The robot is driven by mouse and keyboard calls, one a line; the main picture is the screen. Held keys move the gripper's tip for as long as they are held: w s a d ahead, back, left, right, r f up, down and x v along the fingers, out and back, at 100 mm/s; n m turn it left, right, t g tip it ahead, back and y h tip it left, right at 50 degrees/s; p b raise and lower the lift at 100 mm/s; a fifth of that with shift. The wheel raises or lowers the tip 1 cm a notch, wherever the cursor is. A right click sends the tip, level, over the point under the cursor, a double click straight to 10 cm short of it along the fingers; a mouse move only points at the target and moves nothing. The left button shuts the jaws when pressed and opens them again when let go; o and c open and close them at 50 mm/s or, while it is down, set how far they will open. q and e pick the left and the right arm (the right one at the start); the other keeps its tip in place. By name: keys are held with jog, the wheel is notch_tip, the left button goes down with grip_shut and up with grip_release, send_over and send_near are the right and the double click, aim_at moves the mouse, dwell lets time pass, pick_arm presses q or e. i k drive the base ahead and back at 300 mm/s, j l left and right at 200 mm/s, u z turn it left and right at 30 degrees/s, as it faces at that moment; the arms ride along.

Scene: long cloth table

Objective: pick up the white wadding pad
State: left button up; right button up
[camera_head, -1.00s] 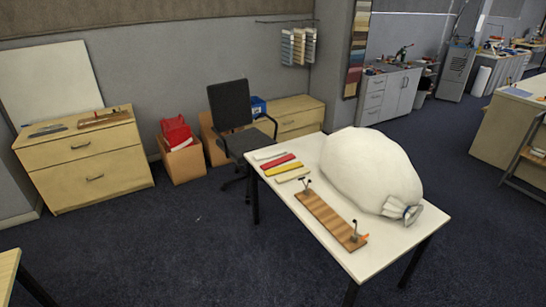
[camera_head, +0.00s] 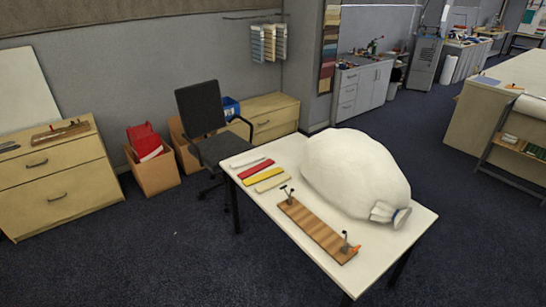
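On a white-topped table (camera_head: 262,205) lies a row of thin flat strips at the left end: a white one (camera_head: 251,164), a red one (camera_head: 256,169), a yellow one (camera_head: 263,175) and a cream one (camera_head: 270,184). A large, bulging white sack (camera_head: 352,168) with a tied neck lies on the right part of the table. I cannot tell for sure which white thing is the wadding pad. Neither of my grippers shows in the view.
A wooden board (camera_head: 318,231) with small clamps lies along the table's front side. A dark office chair (camera_head: 204,122) stands behind the table's left end. A box with red things (camera_head: 152,160) and a wooden cabinet (camera_head: 58,185) stand left. Dark carpet in front is clear.

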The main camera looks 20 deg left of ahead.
aim_at(249, 160)
jog(key=i+j+z, duration=0.1)
jog(key=i+j, duration=0.2)
jog(key=i+j+z, duration=0.1)
jog(key=i+j, duration=0.2)
jog(key=j, duration=0.15)
jog(key=i+j+z, duration=0.1)
jog(key=i+j, duration=0.15)
jog(key=j, duration=0.15)
jog(key=i+j+z, duration=0.1)
jog(key=i+j, duration=0.15)
jog(key=j, duration=0.15)
jog(key=i+j+z, duration=0.1)
jog(key=i+j, duration=0.15)
jog(key=j, duration=0.2)
